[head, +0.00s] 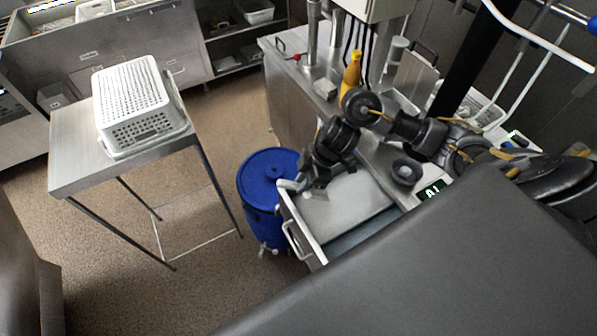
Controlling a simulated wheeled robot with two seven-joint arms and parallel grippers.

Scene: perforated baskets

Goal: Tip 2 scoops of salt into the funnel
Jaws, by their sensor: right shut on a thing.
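I cannot make out a funnel. My left gripper is not in view.
A blue drum (262,220) with a lid stands left of the bin. A white perforated basket (133,98) sits upside down on a steel table (75,150). A yellow bottle (351,72) stands on the counter behind. Brown floor between is clear.

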